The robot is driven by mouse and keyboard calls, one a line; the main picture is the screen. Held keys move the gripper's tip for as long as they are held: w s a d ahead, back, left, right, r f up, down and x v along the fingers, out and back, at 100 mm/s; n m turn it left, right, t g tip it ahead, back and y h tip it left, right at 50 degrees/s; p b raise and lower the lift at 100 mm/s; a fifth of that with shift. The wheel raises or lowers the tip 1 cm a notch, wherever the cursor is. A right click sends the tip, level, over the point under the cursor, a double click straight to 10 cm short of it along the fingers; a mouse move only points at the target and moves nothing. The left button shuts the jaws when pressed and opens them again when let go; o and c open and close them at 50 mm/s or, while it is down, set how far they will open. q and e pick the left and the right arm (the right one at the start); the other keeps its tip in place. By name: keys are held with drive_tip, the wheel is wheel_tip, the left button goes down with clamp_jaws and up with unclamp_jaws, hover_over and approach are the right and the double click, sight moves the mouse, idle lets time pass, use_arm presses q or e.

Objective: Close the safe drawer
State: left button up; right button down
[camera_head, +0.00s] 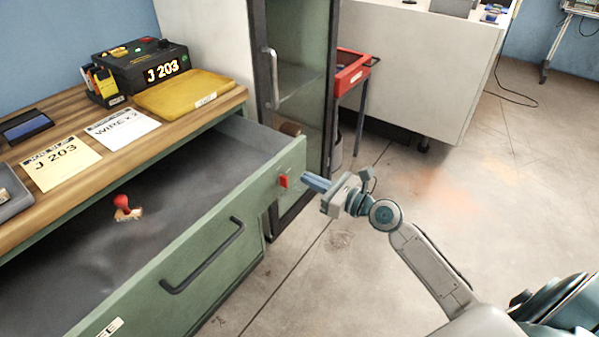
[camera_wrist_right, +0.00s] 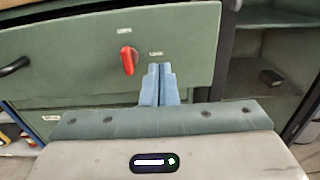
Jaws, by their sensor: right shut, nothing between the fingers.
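The safe drawer (camera_head: 195,247) is a wide green drawer pulled out of the wooden-topped bench. Its front has a dark bar handle (camera_head: 203,258) and a red knob (camera_head: 284,181) near its right end. A red-handled stamp (camera_head: 124,207) lies inside on the grey drawer floor. My right gripper (camera_head: 308,178) is shut and empty, its blue fingers pointing at the drawer front just right of the red knob. In the right wrist view the fingertips (camera_wrist_right: 159,68) appear in front of the green panel, below and right of the knob (camera_wrist_right: 128,60); contact cannot be told. My left gripper is not in view.
A glass-door cabinet (camera_head: 295,70) stands right behind the drawer. A red cart (camera_head: 352,72) is beyond it. The floor to the right is clear.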

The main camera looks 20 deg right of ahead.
sight(289, 170)
drive_tip(key=shift+x, duration=1.95)
drive_tip(key=shift+w, duration=0.1)
